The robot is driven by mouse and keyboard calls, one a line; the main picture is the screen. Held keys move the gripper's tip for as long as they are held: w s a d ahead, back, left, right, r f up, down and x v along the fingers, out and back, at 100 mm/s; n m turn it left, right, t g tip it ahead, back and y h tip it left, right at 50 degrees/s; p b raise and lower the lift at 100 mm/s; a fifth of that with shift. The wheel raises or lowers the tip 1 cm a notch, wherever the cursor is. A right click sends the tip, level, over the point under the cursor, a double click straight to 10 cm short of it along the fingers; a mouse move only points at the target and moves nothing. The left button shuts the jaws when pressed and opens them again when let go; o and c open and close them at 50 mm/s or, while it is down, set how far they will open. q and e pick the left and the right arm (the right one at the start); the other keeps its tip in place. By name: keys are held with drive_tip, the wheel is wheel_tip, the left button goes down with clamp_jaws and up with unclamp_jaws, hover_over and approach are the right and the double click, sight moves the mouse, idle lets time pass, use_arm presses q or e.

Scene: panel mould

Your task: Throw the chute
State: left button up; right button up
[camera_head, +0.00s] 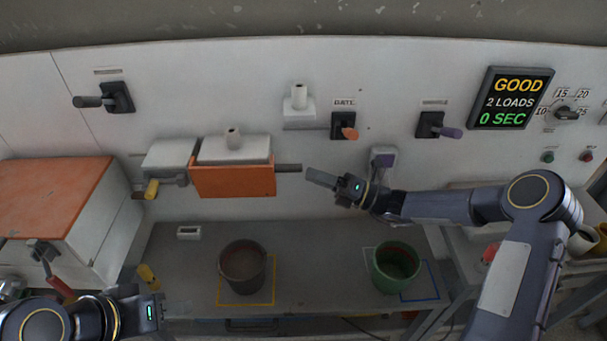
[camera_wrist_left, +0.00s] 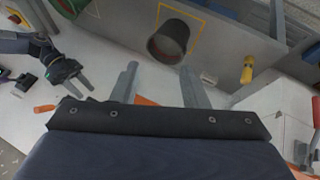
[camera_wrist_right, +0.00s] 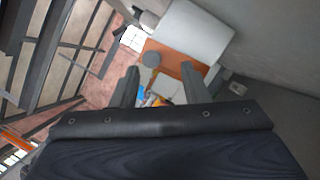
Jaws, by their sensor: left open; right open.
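One, labelled GATE, has a black base and an orange handle (camera_head: 349,133). A purple-grey fitting (camera_head: 383,158) sits on the panel below, partly behind my right arm. My right gripper (camera_head: 312,176) is open and empty, pointing left in front of the panel, below the GATE lever and apart from both handles. My left gripper (camera_head: 155,308) is open and empty at the lower left, far from the levers.
An orange-fronted box (camera_head: 233,180) is on the panel left of my right gripper. A dark bucket (camera_head: 242,267) and a green bucket (camera_head: 396,268) stand on the grey bench below. A display (camera_head: 510,97) reads GOOD, 2 LOADS, 0 SEC. A black lever (camera_head: 117,97) is at upper left.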

drive_tip(key=shift+d, duration=0.2)
use_arm(q)
drive_tip(key=shift+c, duration=0.4)
